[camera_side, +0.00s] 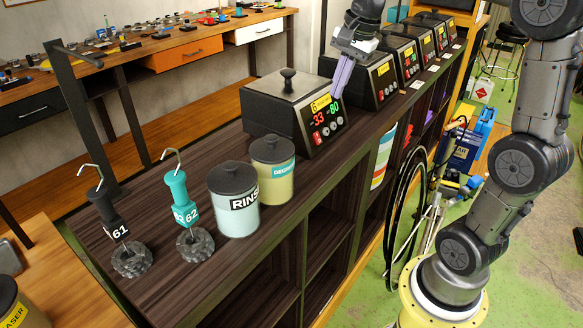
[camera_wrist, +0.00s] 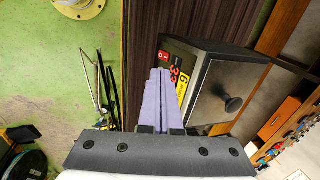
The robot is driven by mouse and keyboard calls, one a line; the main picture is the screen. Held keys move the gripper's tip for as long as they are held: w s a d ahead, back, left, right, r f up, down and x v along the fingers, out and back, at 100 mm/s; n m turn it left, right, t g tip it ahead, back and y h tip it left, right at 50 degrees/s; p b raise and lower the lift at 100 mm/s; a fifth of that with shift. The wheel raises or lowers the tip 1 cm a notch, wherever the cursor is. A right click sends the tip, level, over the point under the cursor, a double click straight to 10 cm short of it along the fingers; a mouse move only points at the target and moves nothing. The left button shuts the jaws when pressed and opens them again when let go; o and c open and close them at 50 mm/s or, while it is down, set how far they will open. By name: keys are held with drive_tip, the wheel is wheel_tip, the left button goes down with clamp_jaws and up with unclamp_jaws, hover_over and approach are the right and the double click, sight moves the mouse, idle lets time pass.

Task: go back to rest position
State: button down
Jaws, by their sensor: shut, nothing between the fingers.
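My gripper (camera_side: 337,94) hangs over the dark counter, its two light purple fingers pointing down and pressed together with nothing between them. In the wrist view the gripper (camera_wrist: 160,74) also shows its fingers side by side and closed. In the side view the fingers are just right of the nearest wax heater (camera_side: 279,100), a dark box with a knobbed lid and a lit display. In the wrist view this heater (camera_wrist: 218,93) lies right of the fingers, which overlap its display side. I cannot tell how far apart they are.
Black handle 61 (camera_side: 107,212) and teal handle 62 (camera_side: 183,201) stand with dark coiled chains at their feet. A rinse jar (camera_side: 230,216) and a degreaser jar (camera_side: 277,183) stand beside them. More heaters (camera_side: 376,72) line the counter (camera_side: 150,285) behind my gripper.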

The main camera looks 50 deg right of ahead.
drive_tip(key=s+a+r+n+t, duration=0.1)
drive_tip(key=s+a+n+t, duration=0.1)
drive_tip(key=s+a+n, duration=0.75)
drive_tip(key=s+a+f+n, duration=0.3)
drive_tip(key=s+f+n, duration=0.4)
drive_tip(key=s+n, duration=0.1)
drive_tip(key=shift+s+a+f+t, duration=0.3)
drive_tip(key=shift+s+a+f, duration=0.1)
drive_tip(key=shift+s, duration=0.15)
